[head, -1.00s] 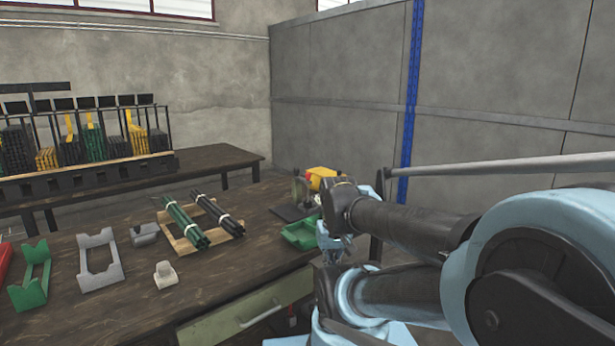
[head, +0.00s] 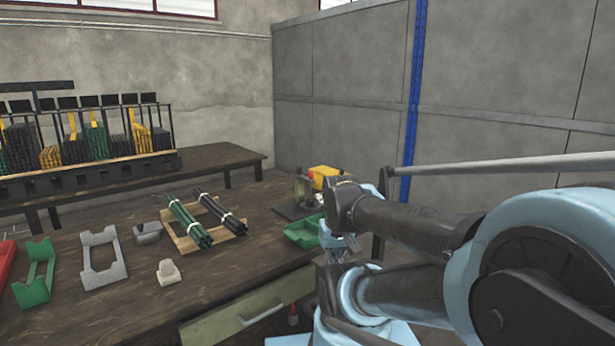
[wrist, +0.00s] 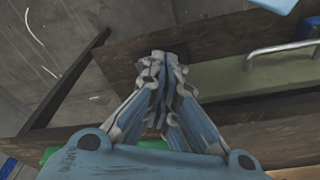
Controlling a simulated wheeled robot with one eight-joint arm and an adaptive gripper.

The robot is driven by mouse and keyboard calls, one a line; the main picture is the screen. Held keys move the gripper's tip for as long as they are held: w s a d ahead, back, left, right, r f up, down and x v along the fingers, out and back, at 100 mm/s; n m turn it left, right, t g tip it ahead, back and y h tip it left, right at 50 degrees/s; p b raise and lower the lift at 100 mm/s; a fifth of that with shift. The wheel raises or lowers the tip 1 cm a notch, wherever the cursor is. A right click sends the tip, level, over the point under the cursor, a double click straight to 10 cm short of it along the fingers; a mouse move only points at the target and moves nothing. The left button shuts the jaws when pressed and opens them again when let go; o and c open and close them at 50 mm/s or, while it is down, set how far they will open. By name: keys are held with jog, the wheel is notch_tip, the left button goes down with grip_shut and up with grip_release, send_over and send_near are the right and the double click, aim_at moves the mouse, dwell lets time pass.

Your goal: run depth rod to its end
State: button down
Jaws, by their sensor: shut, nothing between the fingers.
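A press with a dark base and a yellow body (head: 323,172) stands at the far right end of the bench, partly hidden behind my arm. I cannot make out a depth rod in either view. My gripper (head: 343,246) is at the bench's right end, beside the green tray (head: 305,231) and nearer to me than the press. In the wrist view my gripper (wrist: 163,70) is shut and empty, its fingers together above the bench edge and the drawer.
On the bench (head: 225,286) lie green rods (head: 188,222) and dark rods (head: 219,212) on a wooden rack, a grey bracket (head: 98,275) and a green bracket (head: 36,291). A drawer with a handle (wrist: 278,48) is in the bench front. A loaded rack (head: 85,145) stands behind.

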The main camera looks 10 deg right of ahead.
dwell(0.3)
jog(key=c, duration=2.2)
grip_release()
jog(key=o, duration=0.7)
notch_tip(320, 180, up, 2)
jog(key=shift+r, duration=0.15)
notch_tip(320, 180, up, 32)
jog(key=m+g, duration=0.2)
jog(key=m, duration=0.2)
send_over(310, 172)
notch_tip(310, 172, down, 17)
jog(key=shift+w+d+f, duration=0.1)
jog(key=shift+w, duration=0.05)
grip_shut()
